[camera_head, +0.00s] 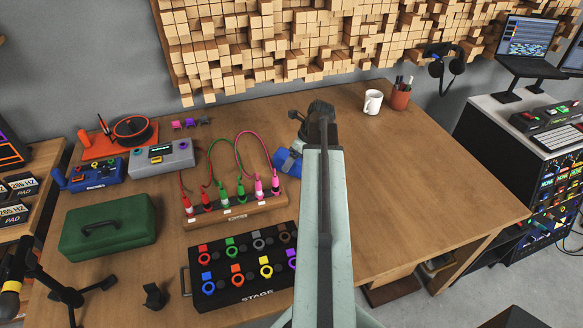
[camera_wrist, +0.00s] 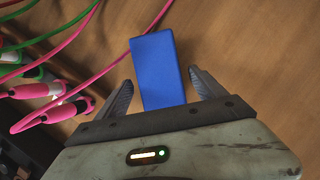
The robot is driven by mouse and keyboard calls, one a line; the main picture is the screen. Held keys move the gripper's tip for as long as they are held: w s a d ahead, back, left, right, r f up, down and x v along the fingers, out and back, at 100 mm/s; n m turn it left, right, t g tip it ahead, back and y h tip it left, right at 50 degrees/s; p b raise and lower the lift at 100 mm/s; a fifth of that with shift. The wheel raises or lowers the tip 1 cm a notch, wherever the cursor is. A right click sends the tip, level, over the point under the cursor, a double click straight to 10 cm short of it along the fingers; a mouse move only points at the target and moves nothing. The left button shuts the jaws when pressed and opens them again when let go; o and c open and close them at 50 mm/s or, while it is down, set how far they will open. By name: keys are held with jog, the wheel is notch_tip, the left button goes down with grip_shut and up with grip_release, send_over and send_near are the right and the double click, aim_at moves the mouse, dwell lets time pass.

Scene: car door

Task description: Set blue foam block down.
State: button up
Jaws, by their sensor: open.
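The blue foam block (camera_wrist: 157,70) is a plain rectangular block, seen in the wrist view against the wooden tabletop. It lies between the two spread fingers of my gripper (camera_wrist: 160,90), with a visible gap to the finger on each side. Its near end is hidden behind the gripper body. In the head view part of the blue block (camera_head: 288,160) shows at the left of my gripper (camera_head: 300,150), just right of the patch cables; my arm hides the rest. My gripper is open.
A wooden patch bay (camera_head: 240,203) with pink, green and red cables stands close left of the block. A black stage pedal board (camera_head: 243,270) and a green case (camera_head: 108,227) lie nearer. The table (camera_head: 430,190) is clear to the right; a white mug (camera_head: 373,102) stands behind.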

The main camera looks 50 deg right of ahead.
jog(key=b+x, duration=0.1)
jog(key=x, duration=0.2)
jog(key=shift+s, duration=0.1)
jog(key=shift+r, duration=0.2)
jog(key=shift+f+b, duration=0.25)
jog(key=shift+b, duration=0.05)
jog(key=c, duration=1.6)
jog(key=shift+r, duration=0.1)
